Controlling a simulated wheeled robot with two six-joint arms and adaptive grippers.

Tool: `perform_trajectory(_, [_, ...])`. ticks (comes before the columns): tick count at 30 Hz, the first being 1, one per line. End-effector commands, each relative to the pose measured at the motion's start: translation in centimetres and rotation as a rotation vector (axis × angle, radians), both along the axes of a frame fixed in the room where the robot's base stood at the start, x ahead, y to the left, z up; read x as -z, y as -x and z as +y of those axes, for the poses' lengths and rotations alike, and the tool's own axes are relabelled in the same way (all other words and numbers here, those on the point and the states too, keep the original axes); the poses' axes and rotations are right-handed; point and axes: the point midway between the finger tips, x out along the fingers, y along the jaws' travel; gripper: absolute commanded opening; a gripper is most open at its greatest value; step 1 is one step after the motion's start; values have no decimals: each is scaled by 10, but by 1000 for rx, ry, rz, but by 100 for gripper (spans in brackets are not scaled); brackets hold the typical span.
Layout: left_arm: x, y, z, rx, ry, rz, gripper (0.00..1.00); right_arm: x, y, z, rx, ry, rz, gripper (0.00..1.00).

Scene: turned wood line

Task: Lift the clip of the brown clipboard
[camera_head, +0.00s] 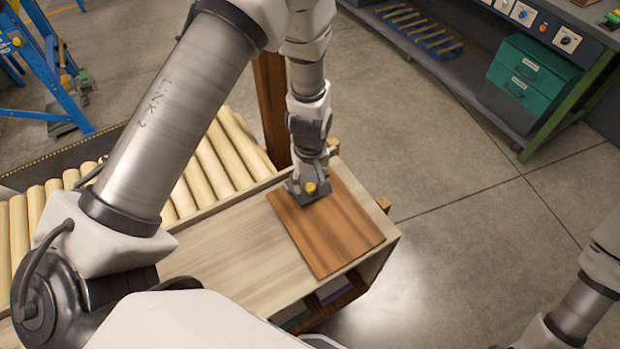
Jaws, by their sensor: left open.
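The brown clipboard (342,233) lies flat on the pale wooden top of a bench, near its right end. My left gripper (306,192) points down over the clipboard's far left end. It is open, and its fingertips are at or just above the board; I cannot tell whether they touch it. The clip is not clearly seen, as the gripper covers that end. A small yellow round part shows at the fingertips, and I cannot tell what it belongs to. My right arm shows at the lower right, with its gripper out of view.
The bench top (235,250) is bare left of the clipboard. Wooden rollers (205,175) run behind it, and a brown post (271,110) stands beside my left forearm. Shelves under the bench hold coloured items. A workbench with a green drawer box (530,80) stands at the back right.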

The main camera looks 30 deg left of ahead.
Motion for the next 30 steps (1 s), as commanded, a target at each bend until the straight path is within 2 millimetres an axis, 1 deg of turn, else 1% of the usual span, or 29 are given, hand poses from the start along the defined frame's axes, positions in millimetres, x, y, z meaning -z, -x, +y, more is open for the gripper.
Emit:
perform_trajectory(1, [0, 0, 0, 0, 0, 0, 44, 0, 0, 0, 0, 0, 0, 40])
perform_trajectory(2, [0, 0, 0, 0, 0, 0, 33, 0, 0, 0, 0, 0, 0, 40])
perform_trajectory(3, [0, 0, 0, 0, 0, 0, 19, 0, 0, 0, 0, 0, 0, 40])
perform_trajectory(5, [0, 0, 0, 0, 0, 0, 0, 0, 0, 0, 0, 0, 0, 40])
perform_trajectory(14, [0, 0, 1, -1, 8, 5, 0, 0, 0, 0, 0, 0, 0, 40])
perform_trajectory(20, [-3, -1, 3, -3, 54, 32, 0, -2, 0, 0, 0, 0, 0, 40])
perform_trajectory(26, [-9, -5, 11, -5, 156, 90, 0, -4, 0, 0, 0, 0, 0, 40])
perform_trajectory(30, [-12, -8, 24, -6, 256, 148, 0, -5, 0, 0, 0, 0, 0, 40])
